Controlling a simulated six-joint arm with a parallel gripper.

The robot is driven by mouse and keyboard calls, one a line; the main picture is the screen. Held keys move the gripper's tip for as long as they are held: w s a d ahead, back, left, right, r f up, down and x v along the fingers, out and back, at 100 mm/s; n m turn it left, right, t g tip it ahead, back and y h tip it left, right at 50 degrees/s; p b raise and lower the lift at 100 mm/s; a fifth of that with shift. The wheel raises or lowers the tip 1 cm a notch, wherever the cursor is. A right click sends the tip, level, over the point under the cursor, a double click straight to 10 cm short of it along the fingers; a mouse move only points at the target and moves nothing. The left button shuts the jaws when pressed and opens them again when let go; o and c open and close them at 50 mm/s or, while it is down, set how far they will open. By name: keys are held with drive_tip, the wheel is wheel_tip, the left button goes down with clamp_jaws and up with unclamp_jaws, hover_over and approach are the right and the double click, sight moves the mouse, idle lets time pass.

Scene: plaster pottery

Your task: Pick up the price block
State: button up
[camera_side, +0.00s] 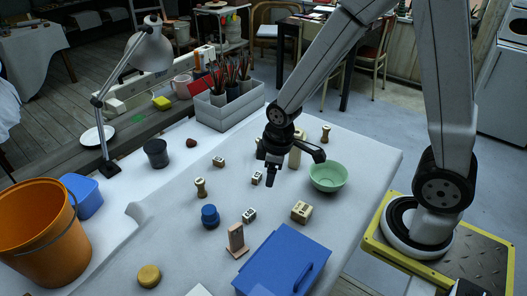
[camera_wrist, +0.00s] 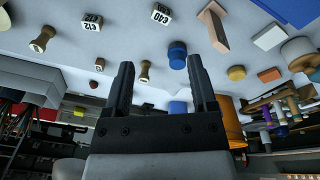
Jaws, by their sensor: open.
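Several small pale blocks with dark markings lie on the white table. In the side view, one price block (camera_side: 257,177) is just left of my gripper (camera_side: 270,176), with others at the back (camera_side: 218,161) and toward the front (camera_side: 249,215). A larger beige block (camera_side: 301,211) sits to the right. In the wrist view, two marked blocks (camera_wrist: 92,21) (camera_wrist: 161,13) lie near the top edge, beyond my fingertips. My gripper (camera_wrist: 161,66) is open, with nothing between its fingers. It appears above the table, apart from the blocks.
A green bowl (camera_side: 328,177) stands right of my gripper. A blue box (camera_side: 283,262), wooden stand (camera_side: 236,240) and blue jar (camera_side: 210,216) are toward the front. A wooden spool-shaped piece (camera_side: 200,187) stands left. A grey brush box (camera_side: 229,105) is behind. Bare table lies between the items.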

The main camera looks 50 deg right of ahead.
sight(249, 213)
drive_tip(key=w+f+n, duration=0.2)
drive_tip(key=f+n, duration=0.1)
drive_tip(key=w+a+f+n+g, duration=0.1)
drive_tip(key=w+f+n, duration=0.1)
drive_tip(key=f+n, duration=0.1)
drive_tip(key=w+f+n, duration=0.1)
drive_tip(key=f+n, duration=0.3)
drive_tip(key=f, duration=0.1)
drive_tip(key=shift+w+a+g, duration=0.3)
drive_tip(key=shift+w, duration=0.1)
drive_tip(key=shift+w+a+f+n, duration=0.1)
drive_tip(key=shift+w+f+n, duration=0.05)
drive_tip(key=shift+f+n, duration=0.35)
drive_tip(key=shift+f, duration=0.1)
drive_tip(key=shift+f, duration=1.15)
drive_tip(key=shift+f, duration=0.1)
drive_tip(key=shift+w+f, duration=0.15)
drive_tip(key=shift+f, duration=2.35)
clamp_jaws()
